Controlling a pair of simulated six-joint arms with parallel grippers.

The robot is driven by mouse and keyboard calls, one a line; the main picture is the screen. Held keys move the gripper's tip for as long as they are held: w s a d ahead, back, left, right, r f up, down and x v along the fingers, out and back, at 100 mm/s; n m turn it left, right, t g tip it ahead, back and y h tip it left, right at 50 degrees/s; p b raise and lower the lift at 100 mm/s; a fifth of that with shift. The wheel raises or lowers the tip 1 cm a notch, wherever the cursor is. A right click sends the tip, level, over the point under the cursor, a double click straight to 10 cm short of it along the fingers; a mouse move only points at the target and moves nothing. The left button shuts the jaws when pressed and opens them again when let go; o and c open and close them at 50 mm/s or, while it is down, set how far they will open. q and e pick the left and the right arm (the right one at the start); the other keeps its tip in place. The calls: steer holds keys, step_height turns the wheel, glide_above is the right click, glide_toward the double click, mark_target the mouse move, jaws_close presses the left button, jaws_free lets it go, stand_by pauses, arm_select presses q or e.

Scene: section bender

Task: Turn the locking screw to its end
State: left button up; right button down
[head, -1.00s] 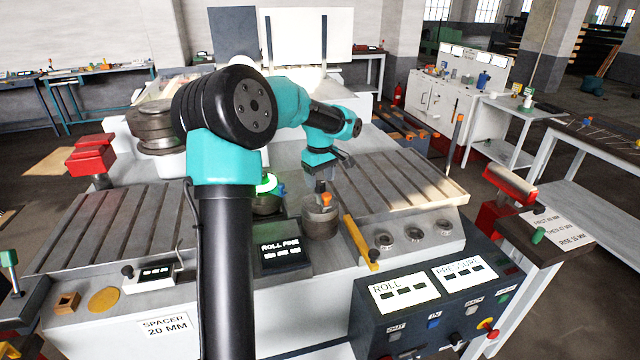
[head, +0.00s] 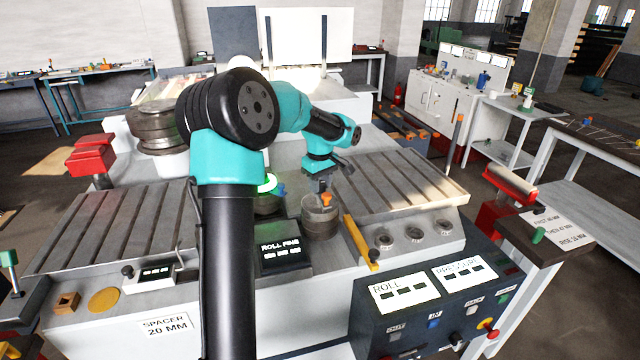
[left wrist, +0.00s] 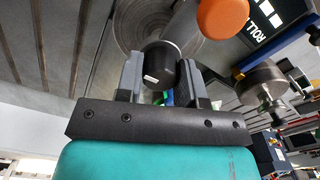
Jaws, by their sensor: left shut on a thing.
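The locking screw (left wrist: 160,62) shows in the left wrist view as a dark round knob with a small white mark. My left gripper (left wrist: 163,75) has its two grey fingers on either side of the knob, shut on it. In the head view my left gripper (head: 321,188) points down over the round steel roll (head: 320,220) on the machine bed. The screw cannot be made out there. An orange knob (head: 327,198) stands close beside the fingers; it also shows in the left wrist view (left wrist: 222,17). My right gripper is in neither view.
A yellow bar (head: 361,243) lies just right of the roll. A black ROLL FINE display (head: 281,252) stands to its left. The control panel (head: 430,300) is at the front right. The slotted bed (head: 395,180) is bare to the right.

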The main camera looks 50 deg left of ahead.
arm_select(q)
steer(key=shift+m, duration=0.3)
steer(key=shift+c, duration=0.2)
steer(key=m, duration=0.4)
steer(key=shift+m, duration=0.4)
steer(key=m, duration=0.5)
steer(key=shift+m, duration=0.3)
steer(key=m, duration=1.1)
steer(key=o, duration=0.9)
